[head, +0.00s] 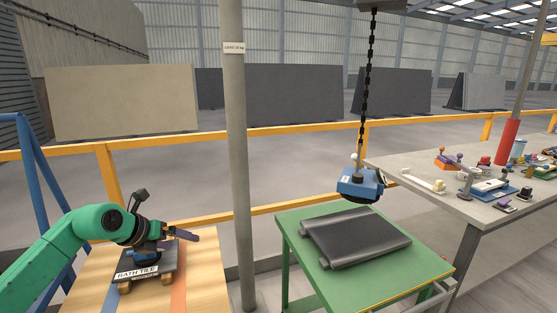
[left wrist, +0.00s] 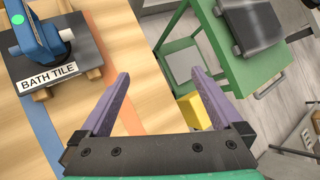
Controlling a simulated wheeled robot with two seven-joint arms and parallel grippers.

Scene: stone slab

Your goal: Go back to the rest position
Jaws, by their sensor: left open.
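My left gripper (head: 188,236) is at the end of the green arm, over the wooden table beside a dark tile labelled BATH TILE (head: 137,273). In the left wrist view the gripper (left wrist: 163,88) shows two purple fingers spread apart with nothing between them. The tile (left wrist: 88,52) lies on small wooden blocks at the upper left there, with a blue device (left wrist: 38,38) on top of it. The gripper is apart from both in that view. My right gripper is not in view.
A grey post (head: 238,170) stands between the wooden table and a green table (head: 300,268) bearing a dark slab (head: 355,237). A blue lifter (head: 360,186) hangs on a chain above it. A grey workbench (head: 420,172) with small items is at right. A yellow railing (head: 300,136) runs behind.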

